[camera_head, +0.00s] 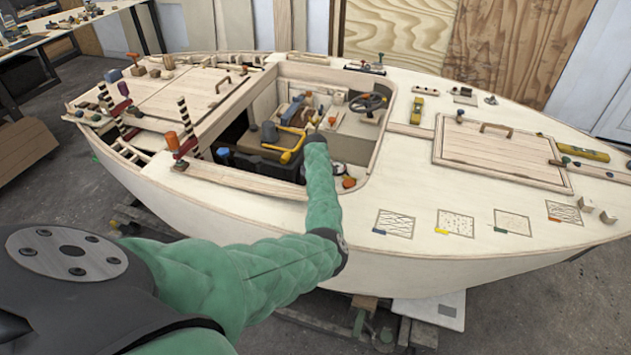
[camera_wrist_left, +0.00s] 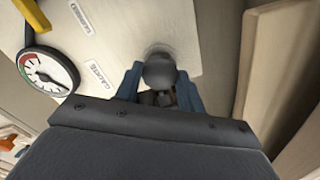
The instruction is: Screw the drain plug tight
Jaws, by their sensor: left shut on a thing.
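A dark grey, round-headed drain plug (camera_wrist_left: 160,70) shows in the left wrist view, against a pale wooden panel. My left gripper (camera_wrist_left: 159,92) has its two blue fingers on either side of the plug and is shut on it. The plug's lower part is partly hidden between the fingers, so I cannot tell how deep it sits. In the head view my green left arm reaches over the hull's side into the open cockpit; the plug and fingertips cannot be made out there. My right gripper is in neither view.
A round gauge (camera_wrist_left: 46,72) and two labels sit left of the plug. A pale wooden wall (camera_wrist_left: 258,70) stands close on the right. In the head view, the cockpit of the plywood hull (camera_head: 240,228) holds a yellow pipe (camera_head: 291,152) and a steering wheel (camera_head: 368,102).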

